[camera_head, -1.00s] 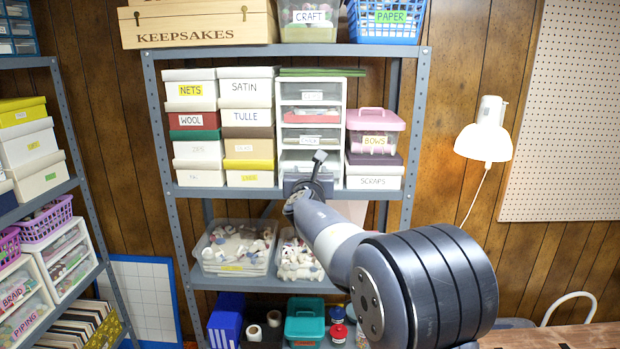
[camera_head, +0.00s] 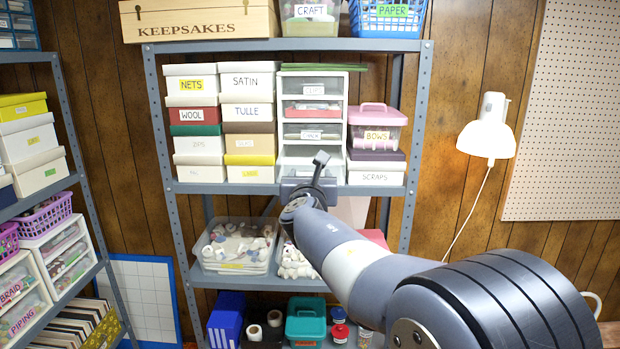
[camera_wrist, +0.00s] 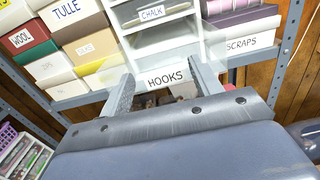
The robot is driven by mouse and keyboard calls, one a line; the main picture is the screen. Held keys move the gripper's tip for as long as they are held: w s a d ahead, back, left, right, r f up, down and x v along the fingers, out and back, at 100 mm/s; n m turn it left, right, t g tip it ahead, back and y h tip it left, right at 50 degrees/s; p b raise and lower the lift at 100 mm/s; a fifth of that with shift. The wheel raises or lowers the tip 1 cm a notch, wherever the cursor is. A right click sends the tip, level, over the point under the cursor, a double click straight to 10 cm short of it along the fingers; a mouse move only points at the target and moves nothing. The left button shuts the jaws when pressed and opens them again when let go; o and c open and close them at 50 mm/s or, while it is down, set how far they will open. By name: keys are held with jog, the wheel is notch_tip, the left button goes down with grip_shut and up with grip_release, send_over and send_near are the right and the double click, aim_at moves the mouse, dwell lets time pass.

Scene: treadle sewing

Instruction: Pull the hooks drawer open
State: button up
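The hooks drawer is the lowest drawer of the white drawer unit (camera_head: 346,118) on the middle shelf. Its HOOKS label (camera_wrist: 165,77) shows in the wrist view, level with the shelf's front edge. A pale gap shows between it and the chalk drawer (camera_head: 312,132), so it appears to stand partly out. My gripper (camera_wrist: 162,72) is in front of it, with its fingers apart on either side of the label. Nothing shows clasped between them. The drawer's handle is hidden. In the head view my gripper (camera_head: 318,170) covers much of the drawer front.
Labelled boxes (camera_head: 249,147) stand left of the unit. The SCRAPS box (camera_head: 376,176) and the pink-lidded BOWS box (camera_head: 377,130) stand right. A tray of spools (camera_head: 236,250) sits on the shelf below. A shelf post (camera_head: 413,130) and a white lamp (camera_head: 487,135) are further right.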

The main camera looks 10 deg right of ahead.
jog(key=o, duration=0.3)
jog(key=s, duration=0.3)
jog(key=s+a+b, duration=0.1)
jog(key=s, duration=0.3)
jog(key=s+a, duration=0.1)
jog(key=s, duration=0.2)
jog(key=shift+s, duration=0.35)
jog(key=shift+w, duration=0.1)
jog(key=w, duration=0.3)
jog(key=w+d, duration=0.1)
jog(key=w, duration=0.3)
jog(key=w+d+p, duration=0.1)
jog(key=w, duration=0.3)
jog(key=shift+s+d, duration=0.1)
jog(key=shift+d, duration=0.05)
